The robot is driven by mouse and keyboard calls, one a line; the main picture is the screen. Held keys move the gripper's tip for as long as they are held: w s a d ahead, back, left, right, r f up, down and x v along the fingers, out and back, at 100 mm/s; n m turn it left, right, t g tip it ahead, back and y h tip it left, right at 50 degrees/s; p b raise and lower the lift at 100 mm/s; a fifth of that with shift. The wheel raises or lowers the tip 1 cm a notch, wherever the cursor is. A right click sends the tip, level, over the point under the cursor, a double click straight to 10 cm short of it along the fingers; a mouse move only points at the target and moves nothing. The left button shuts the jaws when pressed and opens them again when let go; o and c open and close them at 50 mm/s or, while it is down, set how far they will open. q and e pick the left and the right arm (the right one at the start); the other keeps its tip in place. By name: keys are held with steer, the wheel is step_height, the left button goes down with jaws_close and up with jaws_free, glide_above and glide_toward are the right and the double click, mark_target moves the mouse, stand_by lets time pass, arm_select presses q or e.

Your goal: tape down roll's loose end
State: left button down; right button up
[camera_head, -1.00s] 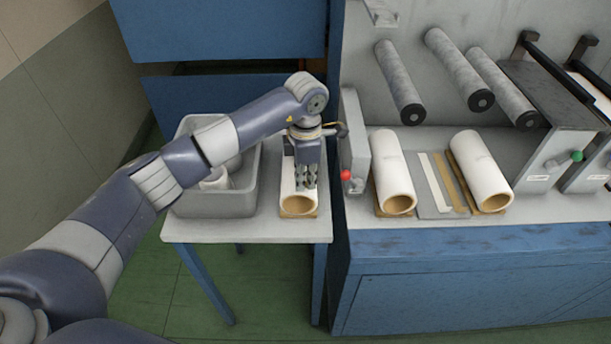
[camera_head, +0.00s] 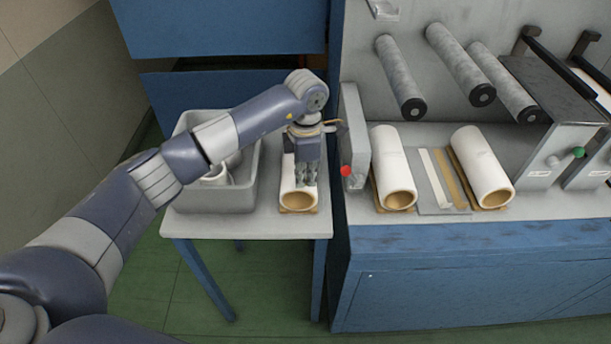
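A white roll with a brown core (camera_head: 297,199) lies on a small wooden rest on the side table. My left gripper (camera_head: 306,182) points down at the top of this roll, its fingertips at or just above the surface; whether they touch I cannot tell. The fingers look close together, but their exact opening is too small to make out. Two more white rolls, one nearer (camera_head: 391,165) and one farther right (camera_head: 479,165), lie on the machine bench. Any loose end on the rolls is not clear. A pale strip (camera_head: 435,178) and a tan strip (camera_head: 454,178) lie between them. My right gripper is out of view.
A grey bin (camera_head: 214,199) with white rolls inside stands left on the table (camera_head: 248,227). A grey upright plate with a red knob (camera_head: 346,171) stands close right of my gripper. Grey rollers (camera_head: 400,78) stick out above the bench.

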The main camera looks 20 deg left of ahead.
arm_select(q)
steer(key=shift+f, duration=0.1)
steer(key=c, duration=1.8)
jaws_free()
step_height(320, 180, up, 12)
